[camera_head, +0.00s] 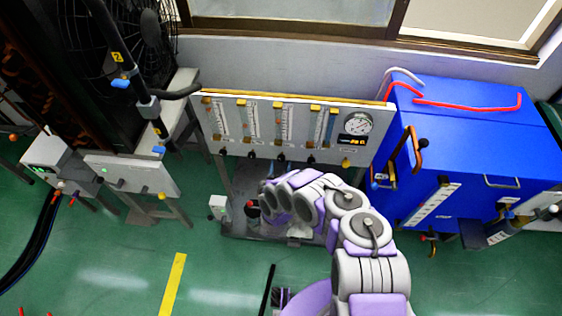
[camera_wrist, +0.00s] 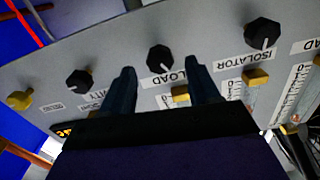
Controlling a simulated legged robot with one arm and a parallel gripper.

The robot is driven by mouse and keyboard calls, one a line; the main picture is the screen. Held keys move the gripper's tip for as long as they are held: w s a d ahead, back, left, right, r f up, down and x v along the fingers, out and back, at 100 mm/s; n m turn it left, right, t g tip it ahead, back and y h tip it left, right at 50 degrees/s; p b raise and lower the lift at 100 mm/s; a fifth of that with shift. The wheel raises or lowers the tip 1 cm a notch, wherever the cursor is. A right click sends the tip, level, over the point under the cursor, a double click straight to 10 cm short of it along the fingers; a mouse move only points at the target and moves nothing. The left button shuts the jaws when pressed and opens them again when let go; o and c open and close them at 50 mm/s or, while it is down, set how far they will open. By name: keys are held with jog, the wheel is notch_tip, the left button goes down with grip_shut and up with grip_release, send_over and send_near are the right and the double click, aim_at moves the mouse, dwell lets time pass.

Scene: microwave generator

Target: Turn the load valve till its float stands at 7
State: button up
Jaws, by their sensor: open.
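The load valve (camera_wrist: 160,58) is a black knob with a white pointer mark on the grey panel in the wrist view, beside a LOAD label. My gripper (camera_wrist: 160,68) is open, with one dark finger on each side of the knob; I cannot tell whether either finger touches it. In the head view the flowmeter tube (camera_head: 283,122) above this knob stands mid-panel. Its float is too small to read against the scale. My arm covers the area just below the panel in the head view.
The isolator knob (camera_wrist: 262,36) is to the right in the wrist view; another black knob (camera_wrist: 78,80) and a yellow knob (camera_wrist: 20,99) are to the left. A round gauge (camera_head: 357,123) is on the panel. A blue cabinet (camera_head: 470,150) stands right of it.

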aim_at(281, 160)
jog(key=shift+w+b, duration=0.6)
jog(key=shift+w, duration=1.55)
